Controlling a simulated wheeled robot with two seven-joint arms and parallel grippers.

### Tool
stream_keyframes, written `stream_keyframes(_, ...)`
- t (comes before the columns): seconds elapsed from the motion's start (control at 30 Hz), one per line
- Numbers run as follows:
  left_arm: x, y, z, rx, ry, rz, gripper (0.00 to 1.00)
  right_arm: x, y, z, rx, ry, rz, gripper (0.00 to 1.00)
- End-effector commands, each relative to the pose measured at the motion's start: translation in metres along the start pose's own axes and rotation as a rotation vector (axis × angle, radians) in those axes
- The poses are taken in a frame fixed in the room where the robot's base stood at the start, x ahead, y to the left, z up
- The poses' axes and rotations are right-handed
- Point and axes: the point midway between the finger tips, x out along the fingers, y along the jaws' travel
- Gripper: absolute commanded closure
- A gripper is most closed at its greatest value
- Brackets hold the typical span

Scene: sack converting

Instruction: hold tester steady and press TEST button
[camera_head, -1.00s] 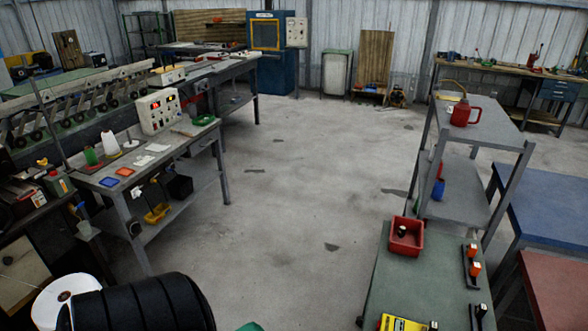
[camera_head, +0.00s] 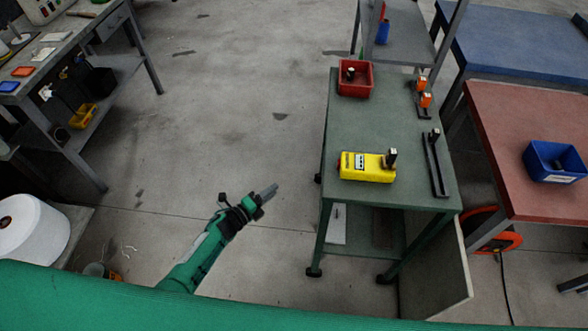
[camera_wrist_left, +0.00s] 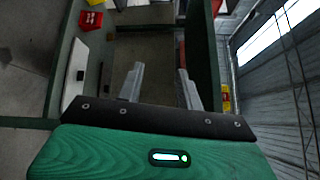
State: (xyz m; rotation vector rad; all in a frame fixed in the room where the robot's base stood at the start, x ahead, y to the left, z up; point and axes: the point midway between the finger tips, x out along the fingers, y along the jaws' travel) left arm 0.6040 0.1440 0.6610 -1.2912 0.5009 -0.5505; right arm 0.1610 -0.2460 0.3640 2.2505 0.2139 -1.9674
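The tester is a yellow box (camera_head: 362,169) lying on the green-topped cart (camera_head: 385,115). A dark upright part with a pale top stands at its right end, and a red spot shows at its left end. I cannot make out the TEST button. In the left wrist view a yellow patch (camera_wrist_left: 225,98), apparently the tester, shows at the right beyond a green edge. My left gripper (camera_head: 270,190) is left of the cart, apart from the tester. In the wrist view its two fingers (camera_wrist_left: 160,70) are spread and empty. My right gripper is not in view.
A red bin (camera_head: 355,80) holding a dark item, orange-topped pieces (camera_head: 425,99) and a black bracket (camera_head: 435,165) share the cart top. A red-topped table (camera_head: 510,125) with a blue bin (camera_head: 555,161) stands right. Open floor (camera_head: 220,130) lies left of the cart.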

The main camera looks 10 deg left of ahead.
Motion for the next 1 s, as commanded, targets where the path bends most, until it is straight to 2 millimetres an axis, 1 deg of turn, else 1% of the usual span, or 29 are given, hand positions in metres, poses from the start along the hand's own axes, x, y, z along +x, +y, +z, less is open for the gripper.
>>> stream_keyframes(0.03,0.027,-0.027,0.007,0.216,0.083,-0.123,0.64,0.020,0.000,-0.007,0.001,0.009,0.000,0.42)
stream_keyframes(0.07,0.038,-0.047,0.008,0.349,0.133,-0.196,0.64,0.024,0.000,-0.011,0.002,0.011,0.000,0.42)
stream_keyframes(0.1,0.049,-0.072,0.007,0.518,0.195,-0.288,0.64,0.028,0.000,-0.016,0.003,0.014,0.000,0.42)
stream_keyframes(0.2,0.062,-0.118,-0.001,0.887,0.322,-0.492,0.64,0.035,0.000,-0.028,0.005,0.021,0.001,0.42)
stream_keyframes(0.3,0.064,-0.145,-0.007,1.161,0.415,-0.651,0.64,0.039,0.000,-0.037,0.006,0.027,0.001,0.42)
stream_keyframes(0.4,0.063,-0.159,-0.012,1.334,0.474,-0.757,0.64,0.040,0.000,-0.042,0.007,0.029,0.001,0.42)
stream_keyframes(0.5,0.061,-0.166,-0.013,1.419,0.505,-0.812,0.64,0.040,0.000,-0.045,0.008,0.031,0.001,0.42)
stream_keyframes(0.67,0.060,-0.169,-0.014,1.444,0.515,-0.828,0.64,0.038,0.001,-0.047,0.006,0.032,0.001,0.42)
stream_keyframes(0.77,0.060,-0.169,-0.014,1.442,0.514,-0.827,0.64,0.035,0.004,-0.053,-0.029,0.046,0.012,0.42)
stream_keyframes(0.87,0.060,-0.169,-0.014,1.440,0.513,-0.826,0.64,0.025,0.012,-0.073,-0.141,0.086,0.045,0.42)
stream_keyframes(0.97,0.060,-0.169,-0.014,1.440,0.513,-0.825,0.64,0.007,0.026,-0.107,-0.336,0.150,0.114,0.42)
stream_keyframes(1.0,0.060,-0.169,-0.014,1.439,0.513,-0.825,0.64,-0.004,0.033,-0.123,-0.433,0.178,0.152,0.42)
